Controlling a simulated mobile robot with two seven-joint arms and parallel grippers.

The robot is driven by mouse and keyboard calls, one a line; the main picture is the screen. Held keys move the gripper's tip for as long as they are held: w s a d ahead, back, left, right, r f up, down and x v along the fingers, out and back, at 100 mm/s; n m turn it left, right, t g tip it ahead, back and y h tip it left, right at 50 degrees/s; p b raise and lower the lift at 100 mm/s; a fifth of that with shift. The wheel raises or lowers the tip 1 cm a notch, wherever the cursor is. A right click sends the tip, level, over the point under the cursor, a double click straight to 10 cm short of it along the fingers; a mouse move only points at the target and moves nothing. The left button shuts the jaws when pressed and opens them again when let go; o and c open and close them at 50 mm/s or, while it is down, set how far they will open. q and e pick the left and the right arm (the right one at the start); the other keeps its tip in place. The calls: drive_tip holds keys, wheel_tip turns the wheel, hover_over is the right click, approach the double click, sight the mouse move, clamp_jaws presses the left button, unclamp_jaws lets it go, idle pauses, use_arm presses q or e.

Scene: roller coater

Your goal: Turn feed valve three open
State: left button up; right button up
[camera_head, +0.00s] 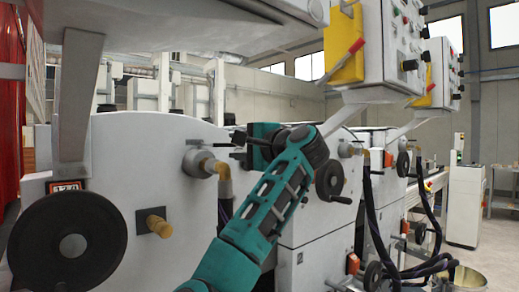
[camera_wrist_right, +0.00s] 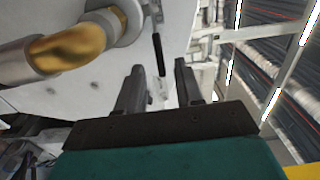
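A valve (camera_head: 198,162) with a grey body and a brass elbow (camera_head: 218,168) sticks out of the white machine side panel. Its thin black lever (camera_wrist_right: 159,54) shows in the right wrist view, ahead of and between my fingertips and apart from them. The brass elbow is left of the fingers there (camera_wrist_right: 75,45). No number is readable on this valve, so I cannot tell if it is valve three. My right gripper (camera_head: 240,141) is level with the valve, just right of it; in the wrist view its two dark fingers (camera_wrist_right: 156,78) are apart and empty. My left gripper is not in view.
A large black handwheel (camera_head: 68,243) and a brass knob (camera_head: 157,226) are on the panel at the left. Smaller handwheels (camera_head: 330,180) and dark hoses (camera_head: 374,220) are farther right. A control box (camera_head: 395,40) hangs above. Open floor lies at the far right.

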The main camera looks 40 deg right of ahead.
drive_tip(key=s+b, duration=0.1)
drive_tip(key=s, duration=0.8)
drive_tip(key=shift+s+a, duration=0.2)
drive_tip(key=shift+a, duration=0.05)
